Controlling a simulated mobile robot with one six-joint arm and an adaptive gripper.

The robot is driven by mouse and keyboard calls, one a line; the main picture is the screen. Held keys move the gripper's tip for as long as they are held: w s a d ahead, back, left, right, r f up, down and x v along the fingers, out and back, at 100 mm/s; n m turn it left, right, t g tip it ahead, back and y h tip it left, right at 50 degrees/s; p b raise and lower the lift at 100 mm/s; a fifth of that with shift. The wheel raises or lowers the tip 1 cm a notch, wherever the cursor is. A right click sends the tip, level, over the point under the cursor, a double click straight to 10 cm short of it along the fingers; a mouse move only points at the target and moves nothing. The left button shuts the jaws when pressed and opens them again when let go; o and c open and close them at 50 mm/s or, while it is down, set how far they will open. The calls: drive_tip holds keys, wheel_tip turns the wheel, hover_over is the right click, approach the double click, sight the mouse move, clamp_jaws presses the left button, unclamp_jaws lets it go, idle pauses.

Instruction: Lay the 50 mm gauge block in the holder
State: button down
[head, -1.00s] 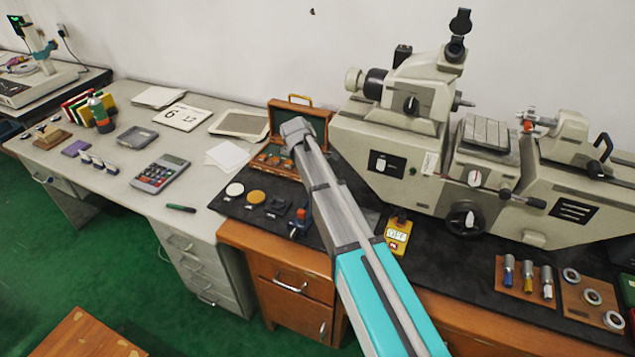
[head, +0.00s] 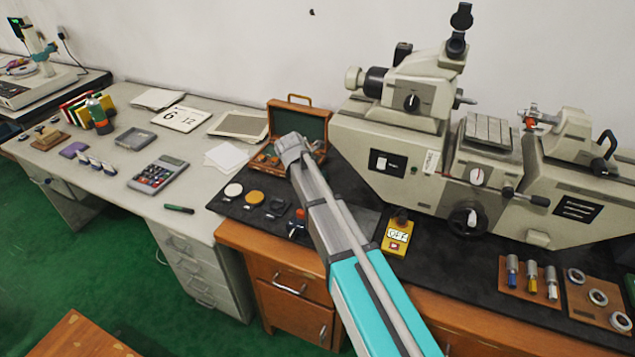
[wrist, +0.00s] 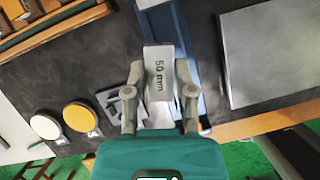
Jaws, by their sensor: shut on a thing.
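My gripper (wrist: 160,70) is shut on the 50 mm gauge block (wrist: 158,84), a pale grey block marked "50 mm", with one finger on each side of it. A blue, rail-like part, which looks like the holder (wrist: 190,60), lies below and behind the block in the wrist view, partly hidden by it. I cannot tell whether block and holder touch. In the head view, a blue piece with a red knob (head: 299,220) stands on the dark mat beside my arm and seems to be the same holder. My arm hides the gripper and block there.
A white disc (head: 233,190), a yellow disc (head: 254,197) and a small dark fixture (head: 277,206) lie left of the holder. An open wooden case (head: 299,122) stands behind. A flat grey plate (wrist: 268,50) lies to the right. The large measuring machine (head: 400,130) stands further right.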

drive_tip(key=shift+w+d+f+n+y+b, duration=0.45)
drive_tip(key=shift+w+d+n, duration=0.2)
drive_tip(key=shift+n, duration=0.35)
drive_tip(key=shift+w+d+f+n, duration=0.25)
drive_tip(key=shift+w+d+n, duration=0.3)
drive_tip(key=shift+d, duration=0.2)
drive_tip(key=shift+a+f, duration=0.1)
drive_tip(key=shift+f, duration=0.05)
drive_tip(key=shift+f+b, duration=1.7)
drive_tip(key=shift+b, duration=0.3)
drive_tip(key=shift+s+f+b, duration=0.1)
drive_tip(key=shift+f+b, duration=0.2)
drive_tip(key=shift+f, duration=0.05)
drive_tip(key=shift+c, duration=1.8)
unclamp_jaws()
